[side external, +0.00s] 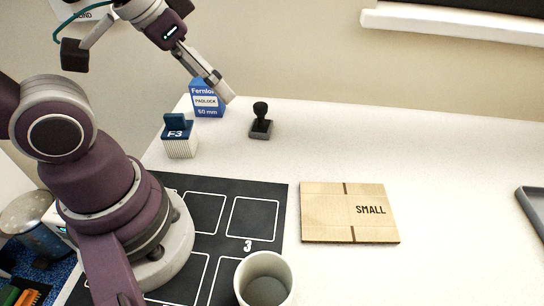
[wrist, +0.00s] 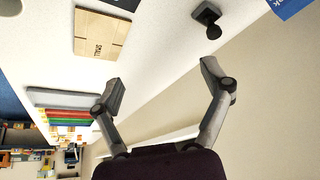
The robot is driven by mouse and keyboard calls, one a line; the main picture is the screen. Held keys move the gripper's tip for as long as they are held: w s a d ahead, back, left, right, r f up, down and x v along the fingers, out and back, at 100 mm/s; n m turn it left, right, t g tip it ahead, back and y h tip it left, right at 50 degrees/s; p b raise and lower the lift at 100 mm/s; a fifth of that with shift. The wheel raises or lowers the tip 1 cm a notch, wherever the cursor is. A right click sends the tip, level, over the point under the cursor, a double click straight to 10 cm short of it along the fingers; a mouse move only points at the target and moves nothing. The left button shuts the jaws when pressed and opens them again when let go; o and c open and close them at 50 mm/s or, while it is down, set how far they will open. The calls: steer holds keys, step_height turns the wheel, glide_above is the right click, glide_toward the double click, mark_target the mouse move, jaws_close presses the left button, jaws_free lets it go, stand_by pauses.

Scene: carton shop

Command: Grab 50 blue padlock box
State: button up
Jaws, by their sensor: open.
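The blue padlock box (side external: 206,112) stands upright at the back of the white table in the side external view. It has a white band reading PADLOCK and a small size marking below it. My gripper (side external: 229,94) is above the table, in front of the box's right side in the picture, and partly hides it. I cannot tell whether they touch. In the wrist view my gripper (wrist: 162,79) has its fingers spread with nothing between them. A blue corner (wrist: 287,6) at that view's top right looks like part of the box.
A black-handled stamp (side external: 261,124) stands right of the box; a blue-topped F3 block (side external: 179,140) stands in front. A flat SMALL carton (side external: 330,215), a cup (side external: 243,280) and a dark marked mat (side external: 270,190) are nearer. A grey tray (side external: 530,206) is far right.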

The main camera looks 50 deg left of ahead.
steer(key=shift+o, duration=1.3)
steer(key=n+g+y, duration=0.3)
steer(key=n, duration=0.7)
glide_toward(205, 81)
step_height(205, 81, down, 2)
steer(key=w, duration=0.1)
steer(key=x, duration=1)
steer(key=shift+s+a+f, duration=0.2)
steer(key=shift+a, duration=0.1)
steer(key=c, duration=1.2)
